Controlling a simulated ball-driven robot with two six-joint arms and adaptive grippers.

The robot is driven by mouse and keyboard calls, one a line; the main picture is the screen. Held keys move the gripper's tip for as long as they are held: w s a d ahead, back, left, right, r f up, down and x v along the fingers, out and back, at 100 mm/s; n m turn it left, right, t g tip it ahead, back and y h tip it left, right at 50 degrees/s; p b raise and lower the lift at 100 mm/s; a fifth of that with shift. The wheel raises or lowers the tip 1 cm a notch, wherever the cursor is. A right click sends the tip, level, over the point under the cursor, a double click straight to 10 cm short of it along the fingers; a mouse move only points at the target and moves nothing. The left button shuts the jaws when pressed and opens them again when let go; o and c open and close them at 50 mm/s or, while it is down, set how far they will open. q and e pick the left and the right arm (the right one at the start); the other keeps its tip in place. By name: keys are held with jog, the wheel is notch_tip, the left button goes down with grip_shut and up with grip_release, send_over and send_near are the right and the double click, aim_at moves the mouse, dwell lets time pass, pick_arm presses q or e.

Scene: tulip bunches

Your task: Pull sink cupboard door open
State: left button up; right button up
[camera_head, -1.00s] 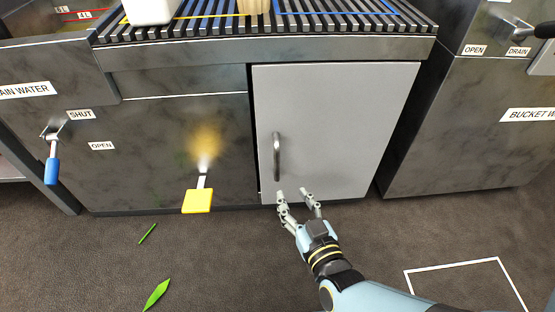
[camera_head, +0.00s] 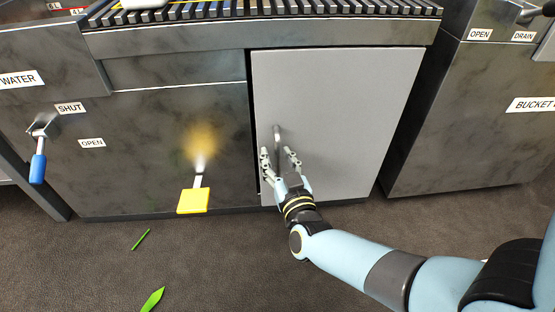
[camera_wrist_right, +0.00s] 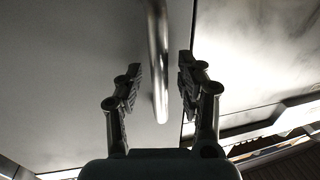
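The sink cupboard door (camera_head: 345,110) is a plain light grey panel, shut flush in the dark counter front. Its vertical bar handle (camera_head: 277,136) is near the door's left edge, its lower part partly hidden by my gripper. My right gripper (camera_head: 278,155) is open at the handle's lower end. In the right wrist view the handle (camera_wrist_right: 160,70) runs down between the two open fingers (camera_wrist_right: 160,85), with gaps on both sides; neither finger visibly touches it. My left gripper is not in view.
A yellow pedal (camera_head: 193,200) juts out left of the door. A blue-handled lever (camera_head: 38,168) is farther left. Green leaves (camera_head: 152,299) lie on the floor. A slatted rack (camera_head: 260,10) tops the counter. Another dark cabinet (camera_head: 470,130) stands at the right.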

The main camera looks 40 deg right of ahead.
jog(key=shift+c, duration=0.3)
grip_shut()
dwell(0.3)
